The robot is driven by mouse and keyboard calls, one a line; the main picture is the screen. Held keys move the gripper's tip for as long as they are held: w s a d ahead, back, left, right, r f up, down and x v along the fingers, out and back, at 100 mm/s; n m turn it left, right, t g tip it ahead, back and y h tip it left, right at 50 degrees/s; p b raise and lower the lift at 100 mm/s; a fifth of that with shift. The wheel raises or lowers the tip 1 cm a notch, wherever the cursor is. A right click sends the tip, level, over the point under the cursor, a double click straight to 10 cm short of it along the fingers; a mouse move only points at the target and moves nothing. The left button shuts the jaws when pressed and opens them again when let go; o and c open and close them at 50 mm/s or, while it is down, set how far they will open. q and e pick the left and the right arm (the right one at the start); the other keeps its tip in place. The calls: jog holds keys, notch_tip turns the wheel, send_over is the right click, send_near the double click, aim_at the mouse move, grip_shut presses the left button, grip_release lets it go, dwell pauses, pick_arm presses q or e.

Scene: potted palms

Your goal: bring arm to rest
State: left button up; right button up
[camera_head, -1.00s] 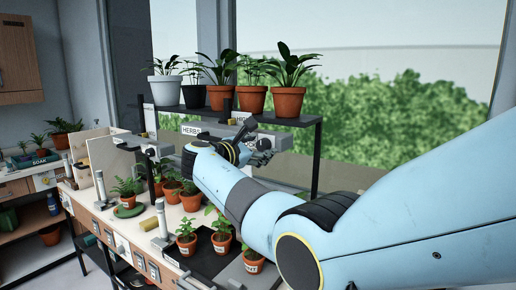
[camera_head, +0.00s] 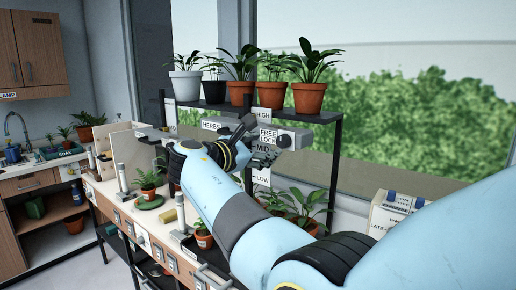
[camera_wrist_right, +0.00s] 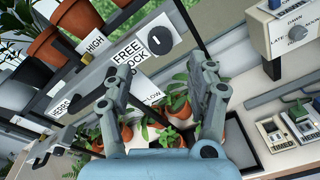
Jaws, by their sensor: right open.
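My right arm (camera_head: 235,210) reaches across the head view from the lower right, over the bench toward the plant shelf. Its gripper (camera_head: 262,142) is in front of the grey rail with the HERBS and FREE/LOCK labels. In the right wrist view the gripper (camera_wrist_right: 168,84) has its two fingers spread well apart with nothing between them. Behind and below the fingers are small potted plants (camera_wrist_right: 176,106). My left gripper is in neither view.
A row of potted plants (camera_head: 307,97) stands on the upper shelf. A grey rail with a dark knob (camera_wrist_right: 159,40) lies close beyond the fingers. A white control box (camera_head: 388,216) stands to the right. A dark tray (camera_wrist_right: 240,150) shows beside the pots.

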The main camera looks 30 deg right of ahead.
jog(key=s+a+f+y+b, duration=0.1)
jog(key=s+f+y+b, duration=0.2)
jog(key=f, duration=1.1)
jog(key=s+f+y+b, duration=0.2)
jog(key=s+f+b, duration=0.1)
jog(key=f, duration=1)
jog(key=s+a+f+y+b, duration=0.1)
jog(key=s+f+y+b, duration=0.25)
jog(key=f, duration=1.05)
jog(key=s+a+f+m+g+y+b, duration=0.1)
jog(key=s+f+m+b, duration=0.15)
jog(key=s+f, duration=0.7)
jog(key=s+a+f+m+g+y+b, duration=0.1)
jog(key=s+f+m+g+y+b, duration=0.15)
jog(key=s+f, duration=0.75)
jog(key=s+f+m+g+y+b, duration=0.1)
jog(key=s+f+m+b, duration=0.4)
jog(key=s+f, duration=0.7)
jog(key=s+d+f+m+g+y+b, duration=0.1)
jog(key=s+f+m+b, duration=0.3)
jog(key=s+f, duration=0.8)
jog(key=s+m+y, duration=0.1)
jog(key=s, duration=0.7)
jog(key=shift+s+f+m+b, duration=0.15)
jog(key=shift+s+m+b, duration=0.1)
jog(key=shift+m+b, duration=0.1)
